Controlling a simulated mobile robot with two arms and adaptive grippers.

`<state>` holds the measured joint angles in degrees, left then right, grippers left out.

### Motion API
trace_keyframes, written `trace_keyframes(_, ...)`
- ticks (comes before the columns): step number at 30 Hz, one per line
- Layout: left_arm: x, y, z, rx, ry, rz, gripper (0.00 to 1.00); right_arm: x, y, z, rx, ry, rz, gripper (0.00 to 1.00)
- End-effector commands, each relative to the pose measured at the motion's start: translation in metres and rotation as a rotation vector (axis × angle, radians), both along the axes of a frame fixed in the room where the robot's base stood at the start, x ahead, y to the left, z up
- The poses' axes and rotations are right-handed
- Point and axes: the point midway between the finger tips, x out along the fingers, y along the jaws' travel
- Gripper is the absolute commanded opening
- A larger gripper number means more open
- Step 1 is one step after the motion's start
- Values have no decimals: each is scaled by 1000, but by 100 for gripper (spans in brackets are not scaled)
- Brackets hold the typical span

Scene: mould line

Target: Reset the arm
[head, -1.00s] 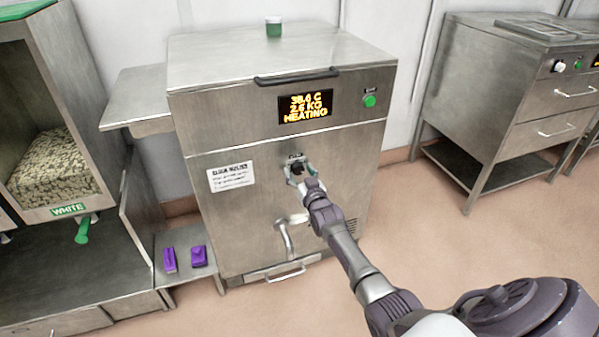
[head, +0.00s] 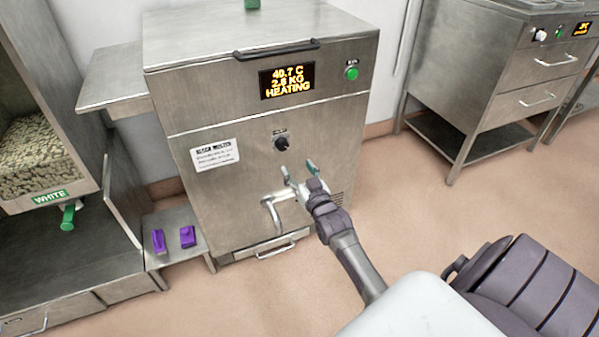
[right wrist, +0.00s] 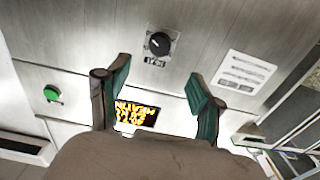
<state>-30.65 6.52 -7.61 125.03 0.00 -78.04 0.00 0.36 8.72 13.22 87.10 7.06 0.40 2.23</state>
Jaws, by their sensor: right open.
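My right gripper (head: 299,172) is open and empty in front of the steel melter (head: 240,120), below its black dial (head: 281,143). In the right wrist view its two green-padded fingers (right wrist: 158,95) stand wide apart, and the dial (right wrist: 159,44) shows beyond them with nothing held. The melter's display (head: 287,81) reads 40.7 C, 2.8 KG, HEATING. My left gripper is not in view.
A spout (head: 272,214) and a drawer handle (head: 275,251) are close to the right gripper. A white pellet bin (head: 45,155) stands left, two purple objects (head: 187,236) lie on a low shelf, and a steel cabinet (head: 490,90) stands right. Floor is clear at right.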

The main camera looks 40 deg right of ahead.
Motion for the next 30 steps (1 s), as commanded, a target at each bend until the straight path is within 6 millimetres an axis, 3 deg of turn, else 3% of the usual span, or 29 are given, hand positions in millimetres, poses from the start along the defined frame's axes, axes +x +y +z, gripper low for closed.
trace_keyframes(4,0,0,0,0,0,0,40,-8,2,0,1,1,-1,66)
trace_keyframes(22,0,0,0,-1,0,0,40,-11,6,-4,1,21,7,66)
trace_keyframes(26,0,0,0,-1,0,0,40,-29,35,-34,7,173,56,66)
trace_keyframes(30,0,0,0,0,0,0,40,-84,91,-87,11,486,148,66)
